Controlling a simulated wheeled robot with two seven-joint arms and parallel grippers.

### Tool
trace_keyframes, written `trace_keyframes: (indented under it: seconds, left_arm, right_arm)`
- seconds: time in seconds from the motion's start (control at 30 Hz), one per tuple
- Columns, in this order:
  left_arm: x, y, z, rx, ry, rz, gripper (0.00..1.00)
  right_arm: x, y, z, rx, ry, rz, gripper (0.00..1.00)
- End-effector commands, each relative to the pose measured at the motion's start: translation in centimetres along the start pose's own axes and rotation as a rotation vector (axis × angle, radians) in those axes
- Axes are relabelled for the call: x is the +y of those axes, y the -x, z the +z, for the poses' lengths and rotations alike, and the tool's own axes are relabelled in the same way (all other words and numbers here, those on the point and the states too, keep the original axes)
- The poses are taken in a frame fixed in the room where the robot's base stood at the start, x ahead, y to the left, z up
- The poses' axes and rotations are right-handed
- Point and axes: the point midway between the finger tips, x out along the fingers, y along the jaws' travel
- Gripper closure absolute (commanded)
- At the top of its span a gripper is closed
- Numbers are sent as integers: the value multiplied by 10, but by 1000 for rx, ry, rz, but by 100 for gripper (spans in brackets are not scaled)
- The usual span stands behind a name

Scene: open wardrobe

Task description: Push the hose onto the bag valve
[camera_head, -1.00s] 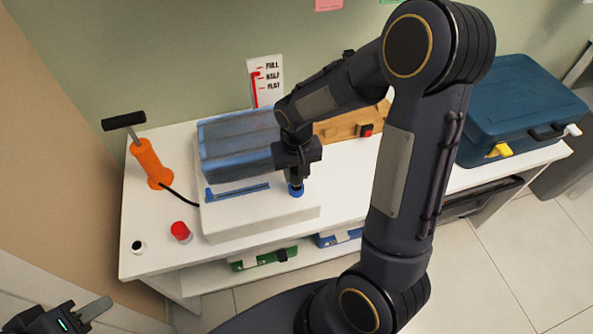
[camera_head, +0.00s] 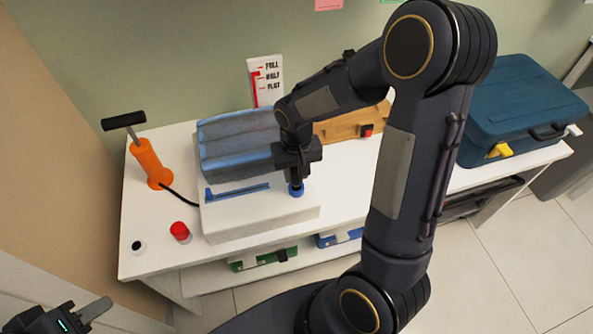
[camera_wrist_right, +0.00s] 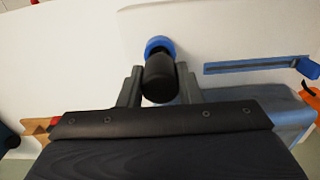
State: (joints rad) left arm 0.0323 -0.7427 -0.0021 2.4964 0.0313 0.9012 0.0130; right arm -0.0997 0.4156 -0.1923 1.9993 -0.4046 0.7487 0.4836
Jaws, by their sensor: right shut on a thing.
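My right gripper (camera_head: 296,182) points down at the front right of the white block. In the right wrist view the right gripper (camera_wrist_right: 160,88) is shut on a black cylindrical hose end (camera_wrist_right: 160,78). The far end of the hose end meets a round blue valve (camera_wrist_right: 160,45) on the white surface; I cannot tell how deeply it is seated. The blue valve also shows below the gripper in the head view (camera_head: 296,191). The blue bag (camera_head: 236,140) lies behind it, partly hidden by my arm. My left gripper (camera_head: 85,317) is partly cut off at the lower left.
An orange pump (camera_head: 150,163) with a black handle stands left, its black hose running to the white block (camera_head: 230,227). A red-capped item (camera_head: 180,231) is in front. A blue strip (camera_head: 240,192), gauge card (camera_head: 267,80) and teal suitcase (camera_head: 520,108) are also in view.

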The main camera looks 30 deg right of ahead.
Motion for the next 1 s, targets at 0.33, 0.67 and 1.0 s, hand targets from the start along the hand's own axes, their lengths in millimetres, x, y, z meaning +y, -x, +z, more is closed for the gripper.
trace_keyframes:
  seconds: [0.33, 0.67, 1.0]
  left_arm:
    - [-1, -2, 1, 0, 0, 0, 64]
    - [-4, -8, 4, 0, 0, 0, 64]
    - [-6, -14, 7, 0, 0, 0, 64]
  right_arm:
    - [0, -2, 0, 0, 0, 0, 96]
    - [0, -11, 0, 0, 0, 0, 96]
    - [0, -19, 0, 0, 0, 0, 96]
